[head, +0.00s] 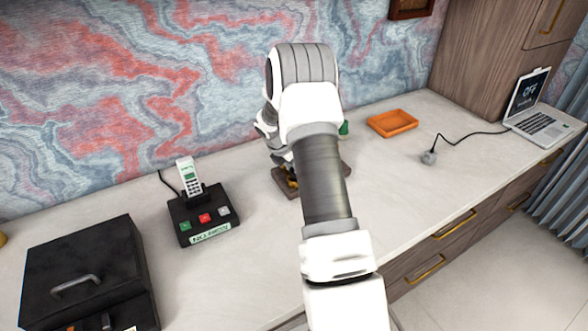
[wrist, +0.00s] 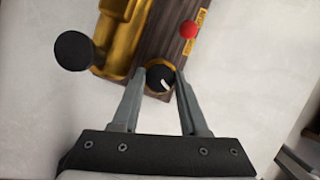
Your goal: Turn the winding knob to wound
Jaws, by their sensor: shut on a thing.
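The winding knob (wrist: 158,78) is a small black dial with a white mark and a gold ring around it, seen in the wrist view. It sits near the end of a dark wooden base (wrist: 157,45) that carries a gold body (wrist: 115,38). My gripper (wrist: 161,75) has one finger on each side of the knob and is shut on it. The white mark points toward the lower right in the wrist view. In the head view the wooden base (head: 284,186) shows only in part, as my arm covers the knob and the gripper.
A black ball-ended handle (wrist: 73,51) and a red ball (wrist: 188,29) are close to my fingers. On the desk stand a black phone base (head: 203,213), a black box (head: 85,265), an orange tray (head: 392,123) and a laptop (head: 541,112). The desk's front right is clear.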

